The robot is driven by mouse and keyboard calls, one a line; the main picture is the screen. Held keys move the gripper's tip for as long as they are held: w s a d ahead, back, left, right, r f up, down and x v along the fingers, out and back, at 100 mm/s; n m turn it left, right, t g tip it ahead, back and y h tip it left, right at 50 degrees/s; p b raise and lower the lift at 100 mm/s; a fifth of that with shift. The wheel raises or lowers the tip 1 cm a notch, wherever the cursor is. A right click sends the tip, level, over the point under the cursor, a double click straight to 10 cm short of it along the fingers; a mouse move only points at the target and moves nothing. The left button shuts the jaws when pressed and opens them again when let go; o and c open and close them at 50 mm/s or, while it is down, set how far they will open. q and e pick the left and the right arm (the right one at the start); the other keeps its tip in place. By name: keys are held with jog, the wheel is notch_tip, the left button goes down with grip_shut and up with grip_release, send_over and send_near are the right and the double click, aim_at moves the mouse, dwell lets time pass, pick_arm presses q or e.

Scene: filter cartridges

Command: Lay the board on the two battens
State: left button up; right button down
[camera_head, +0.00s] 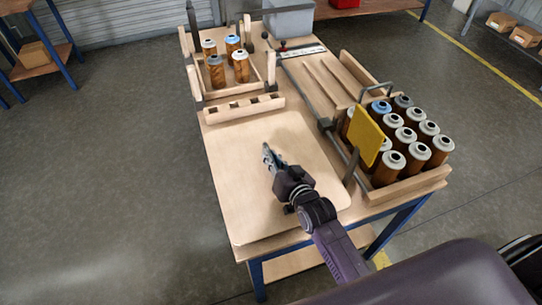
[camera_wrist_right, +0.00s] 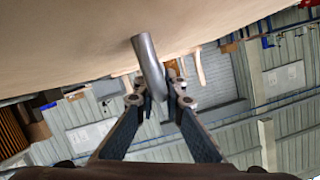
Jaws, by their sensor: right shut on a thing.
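The board (camera_head: 240,185) is a large pale wooden panel with rounded corners, over the near left part of the table. In the right wrist view its pale face (camera_wrist_right: 80,45) fills the top. My right gripper (camera_head: 270,158) is over the board's middle. In the wrist view its fingers (camera_wrist_right: 160,95) are shut on a grey metal bar (camera_wrist_right: 147,62) that stands out from the board, apparently its handle. I cannot tell whether the board is raised. Two thin parallel strips, apparently the battens (camera_head: 324,82), lie bare at the middle right of the table. My left gripper is not in view.
A crate (camera_head: 405,190) of brown-bodied cartridges stands at the right, with a yellow panel (camera_head: 366,137) at its left side. Several cartridges (camera_head: 241,67) stand in a wooden rack at the back left. A slotted wooden block (camera_head: 243,109) lies beyond the board. A grey bin (camera_head: 289,20) is at the back.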

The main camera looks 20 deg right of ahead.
jog(key=shift+w+r, duration=0.1)
jog(key=c, duration=1.9)
grip_release()
jog(key=shift+c, duration=0.2)
jog(key=shift+s+f, duration=0.2)
jog(key=shift+f, duration=0.2)
jog(key=v, duration=1.2)
jog(key=shift+w+r, duration=0.1)
jog(key=shift+r, duration=0.15)
jog(key=shift+a, duration=0.1)
